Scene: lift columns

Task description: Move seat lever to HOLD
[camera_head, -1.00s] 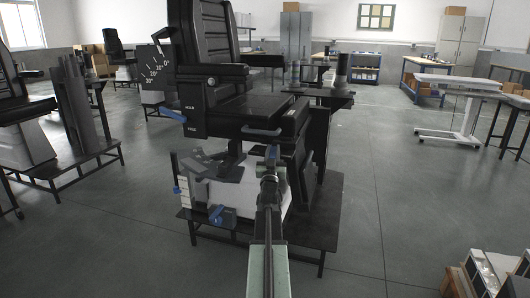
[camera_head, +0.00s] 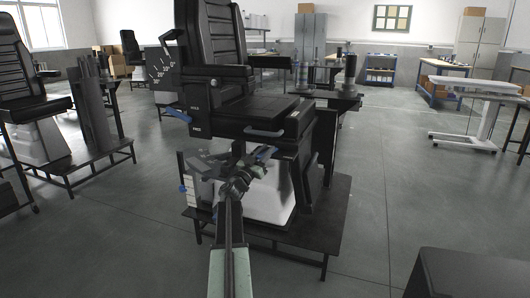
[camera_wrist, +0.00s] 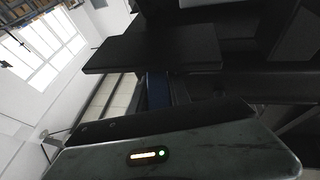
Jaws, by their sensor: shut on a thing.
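A black seat (camera_head: 215,65) stands on a white base above a dark low platform. Its left side has a plate (camera_head: 197,120) marked HOLD and FREE, and a blue-tipped lever (camera_head: 178,114) sticks out left beside it, nearer the HOLD mark. My gripper (camera_head: 262,156) is below the front of the seat, apart from that lever. It appears shut on a blue part (camera_head: 267,151) there, mostly hidden by the jaws. In the wrist view a blue piece (camera_wrist: 157,90) shows between dark surfaces; I cannot tell what it belongs to.
A grey handle (camera_head: 263,132) juts from the seat front just above my gripper. A tilt scale (camera_head: 163,68) is on the left. A dark box (camera_head: 465,275) fills the lower right. Open floor (camera_head: 400,200) lies to the right. Another seat (camera_head: 25,85) stands at left.

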